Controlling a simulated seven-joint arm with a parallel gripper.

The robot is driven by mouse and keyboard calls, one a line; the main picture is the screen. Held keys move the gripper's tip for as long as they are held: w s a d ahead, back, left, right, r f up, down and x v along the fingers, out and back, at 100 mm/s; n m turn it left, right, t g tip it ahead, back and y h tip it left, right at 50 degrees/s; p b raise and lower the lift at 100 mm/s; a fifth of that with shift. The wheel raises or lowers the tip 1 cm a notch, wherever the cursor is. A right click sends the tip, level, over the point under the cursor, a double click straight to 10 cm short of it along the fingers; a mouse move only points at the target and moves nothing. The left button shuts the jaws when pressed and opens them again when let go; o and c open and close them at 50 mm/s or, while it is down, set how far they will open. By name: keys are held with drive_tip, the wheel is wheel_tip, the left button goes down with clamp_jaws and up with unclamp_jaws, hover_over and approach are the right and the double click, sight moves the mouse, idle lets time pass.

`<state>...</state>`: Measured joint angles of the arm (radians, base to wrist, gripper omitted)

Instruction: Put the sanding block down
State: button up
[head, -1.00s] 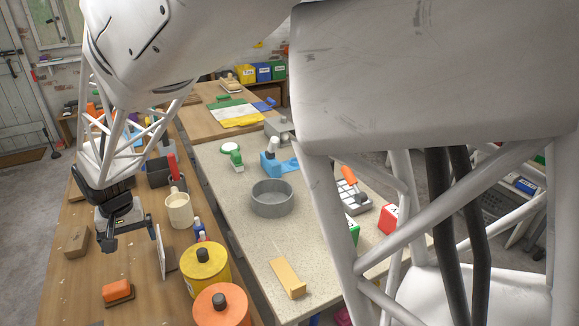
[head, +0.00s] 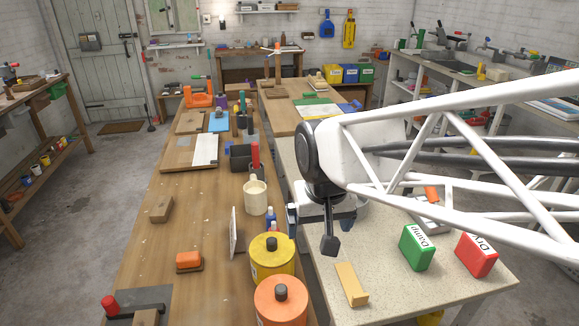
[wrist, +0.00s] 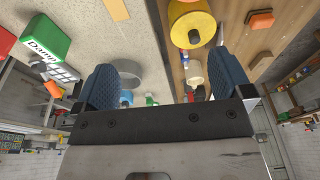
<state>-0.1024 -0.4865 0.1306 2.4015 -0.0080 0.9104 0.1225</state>
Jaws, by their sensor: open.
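An orange-topped block with a brown base, apparently the sanding block (head: 189,260), lies flat on the wooden bench at the lower left of the head view. It also shows at the upper right of the wrist view (wrist: 261,20). My gripper (head: 320,222) is to its right, above the pale speckled worktop, well apart from it. In the wrist view my gripper's two blue-padded fingers (wrist: 163,85) stand wide apart with nothing held between them. My arm hides part of the worktop in the head view.
Yellow (head: 272,258) and orange (head: 281,302) canisters, a cream mug (head: 255,198) and an upright thin panel (head: 236,232) stand right of the block. A tan wooden piece (head: 352,284) and green (head: 416,248) and red (head: 476,254) boxes are on the worktop. Bare bench surrounds the block.

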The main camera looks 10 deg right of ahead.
drive_tip(key=s+d, duration=0.4)
drive_tip(key=s, duration=0.4)
drive_tip(key=shift+s, duration=0.15)
drive_tip(key=shift+d, duration=0.1)
idle(0.9)
drive_tip(key=c, duration=0.5)
